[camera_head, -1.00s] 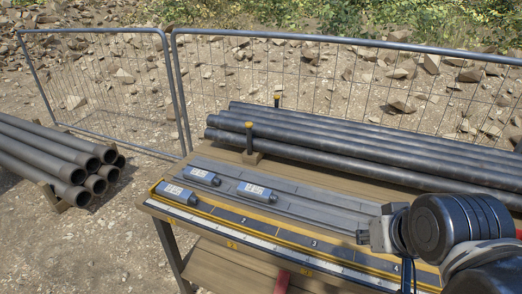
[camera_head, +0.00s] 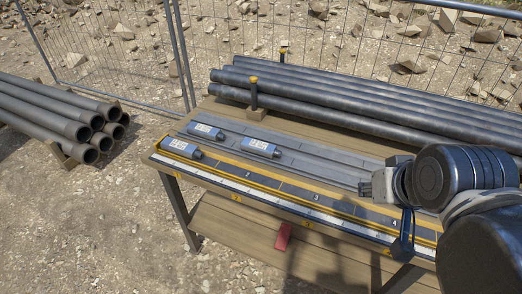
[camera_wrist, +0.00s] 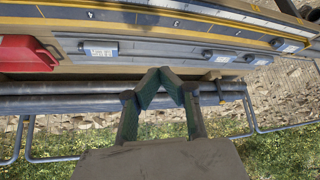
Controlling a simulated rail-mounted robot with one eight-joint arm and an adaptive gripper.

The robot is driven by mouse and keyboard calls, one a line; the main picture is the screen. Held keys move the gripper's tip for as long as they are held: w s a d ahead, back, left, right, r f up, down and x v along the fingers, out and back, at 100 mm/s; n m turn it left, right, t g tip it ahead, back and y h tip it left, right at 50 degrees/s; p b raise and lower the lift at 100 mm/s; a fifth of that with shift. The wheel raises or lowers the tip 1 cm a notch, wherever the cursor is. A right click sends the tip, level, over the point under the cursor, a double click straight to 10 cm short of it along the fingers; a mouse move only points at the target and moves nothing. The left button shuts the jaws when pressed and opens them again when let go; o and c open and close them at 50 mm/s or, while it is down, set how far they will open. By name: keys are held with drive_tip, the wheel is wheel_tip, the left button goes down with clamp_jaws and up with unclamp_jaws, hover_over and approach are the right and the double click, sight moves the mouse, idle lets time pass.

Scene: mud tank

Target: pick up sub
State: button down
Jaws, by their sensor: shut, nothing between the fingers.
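In the head view, three blue-grey subs with white labels lie on the left part of the bench: one at the front edge strip (camera_head: 181,148), one behind it (camera_head: 206,131) and one to their right (camera_head: 260,148). In the wrist view a labelled blue sub (camera_wrist: 97,50) lies left of my fingers, with more subs (camera_wrist: 220,57) to the right. My gripper (camera_wrist: 159,72) is shut and empty, its fingertips meeting. In the head view my gripper (camera_head: 368,187) is over the bench's right part, right of the three subs and apart from them. My arm hides the bench's right end.
Long dark pipes (camera_head: 340,96) lie along the bench's back, beside an upright yellow-topped post (camera_head: 253,94). A numbered ruler strip (camera_head: 270,180) runs along the front. A red item (camera_wrist: 25,53) sits at left in the wrist view. Pipes (camera_head: 65,120) are stacked left of the bench.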

idle(0.3)
drive_tip(key=c, duration=0.9)
unclamp_jaws()
